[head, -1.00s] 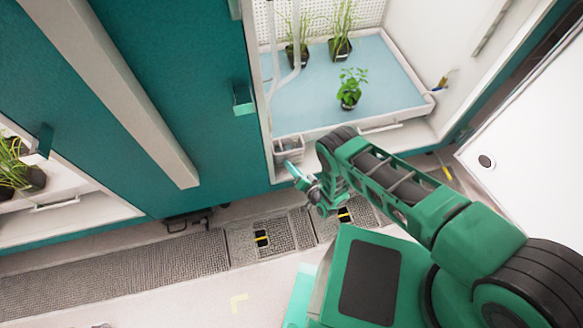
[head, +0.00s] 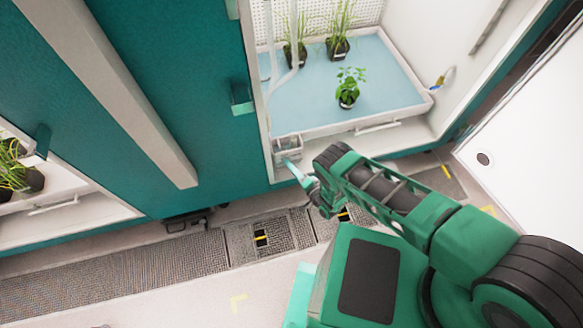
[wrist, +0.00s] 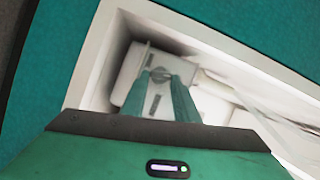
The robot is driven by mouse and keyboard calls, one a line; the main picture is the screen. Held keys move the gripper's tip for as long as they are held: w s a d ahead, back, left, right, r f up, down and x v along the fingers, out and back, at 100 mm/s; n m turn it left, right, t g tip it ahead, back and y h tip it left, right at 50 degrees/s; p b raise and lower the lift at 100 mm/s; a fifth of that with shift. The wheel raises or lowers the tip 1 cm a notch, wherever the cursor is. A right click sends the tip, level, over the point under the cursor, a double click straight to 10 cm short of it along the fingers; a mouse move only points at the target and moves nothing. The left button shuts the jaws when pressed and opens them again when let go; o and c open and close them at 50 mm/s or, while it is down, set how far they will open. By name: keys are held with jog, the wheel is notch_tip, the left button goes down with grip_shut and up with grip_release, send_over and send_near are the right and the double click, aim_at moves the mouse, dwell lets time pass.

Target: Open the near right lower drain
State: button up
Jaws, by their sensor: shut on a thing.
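The drain fitting is a small pale grey box (head: 287,143) at the front left corner of the open right chamber, low beside its tray. In the wrist view it is a light plate (wrist: 132,76) in a white-walled recess, with a small grey round knob (wrist: 160,74) and dark slots. My gripper (head: 290,164) reaches into this corner from the front. In the wrist view its two teal fingers (wrist: 163,80) converge at the knob and are shut on it. The fingertips partly hide the knob, so its exact angle is hard to tell.
A blue-floored tray (head: 345,95) with potted plants, including a leafy one (head: 348,88), lies behind the fitting. A teal door panel (head: 190,90) stands left. Floor grating (head: 150,258) runs along the front. A white panel (head: 525,140) is at the right.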

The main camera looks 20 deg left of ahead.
jog(key=shift+d+f, duration=0.15)
jog(key=shift+d, duration=0.15)
jog(key=o, duration=1)
jog(key=shift+o, duration=0.3)
jog(key=shift+a, duration=0.1)
jog(key=v, duration=1)
jog(key=shift+d, duration=0.3)
jog(key=shift+s, duration=0.15)
